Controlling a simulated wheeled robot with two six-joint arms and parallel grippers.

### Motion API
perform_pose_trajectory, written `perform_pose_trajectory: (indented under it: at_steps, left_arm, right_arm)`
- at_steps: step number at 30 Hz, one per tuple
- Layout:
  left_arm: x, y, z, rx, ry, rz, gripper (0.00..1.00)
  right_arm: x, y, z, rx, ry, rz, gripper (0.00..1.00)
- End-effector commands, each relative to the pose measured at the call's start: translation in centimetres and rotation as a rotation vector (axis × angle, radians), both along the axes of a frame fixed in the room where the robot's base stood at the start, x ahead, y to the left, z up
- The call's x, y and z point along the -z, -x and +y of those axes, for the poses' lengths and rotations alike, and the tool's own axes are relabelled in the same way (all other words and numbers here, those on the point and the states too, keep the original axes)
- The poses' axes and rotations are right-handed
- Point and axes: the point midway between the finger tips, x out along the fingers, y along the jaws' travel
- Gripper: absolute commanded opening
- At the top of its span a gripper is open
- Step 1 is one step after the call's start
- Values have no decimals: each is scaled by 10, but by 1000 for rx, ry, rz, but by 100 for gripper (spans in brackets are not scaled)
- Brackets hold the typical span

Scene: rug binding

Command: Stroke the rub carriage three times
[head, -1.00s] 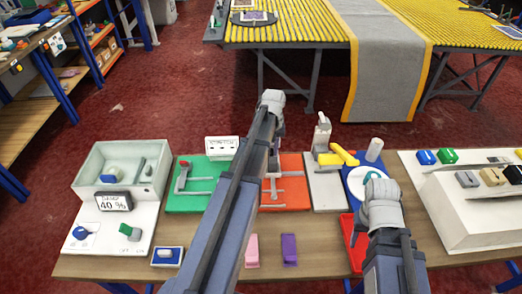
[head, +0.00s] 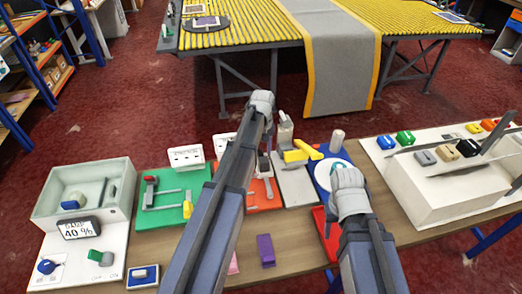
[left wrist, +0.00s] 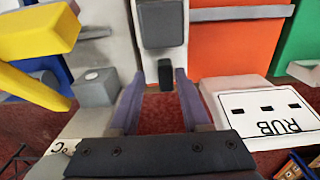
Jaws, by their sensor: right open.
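The orange board (head: 262,196) lies mid-bench, partly behind my left arm. A pale upright slide with a dark grey block (left wrist: 163,24) and a small black knob (left wrist: 165,74) stands beside the orange board in the left wrist view; it looks like the rub carriage. The white box marked RUB (left wrist: 268,112) is to its right there. My left gripper (left wrist: 160,95) is open and empty, its fingers either side of a gap below the knob; contact is unclear. In the head view it (head: 261,100) is over the far bench edge. My right gripper (head: 348,180) is open above a blue board.
A green board (head: 165,208) with handles lies left of the orange one. A grey board (head: 297,186) with yellow bars stands right of it. A white tray station (head: 85,200) is at left, and a white block console (head: 440,185) at right. A purple block (head: 265,250) lies in front.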

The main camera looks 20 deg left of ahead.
Motion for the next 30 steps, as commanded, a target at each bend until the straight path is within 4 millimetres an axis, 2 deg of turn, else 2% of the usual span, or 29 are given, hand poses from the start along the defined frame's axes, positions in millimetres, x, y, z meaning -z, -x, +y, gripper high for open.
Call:
perform_pose_trajectory:
  at_steps: [14, 20, 30]
  left_arm:
    - [-7, 1, 1, -1, -2, 2, 52]
    - [-26, 1, 1, -1, -1, 2, 52]
    - [-71, 1, 1, 0, -1, 2, 52]
  right_arm:
    - [-7, 0, 0, 0, 0, 0, 50]
    - [-26, 0, 0, 0, 0, 0, 50]
    - [-71, 0, 0, -1, 0, 0, 50]
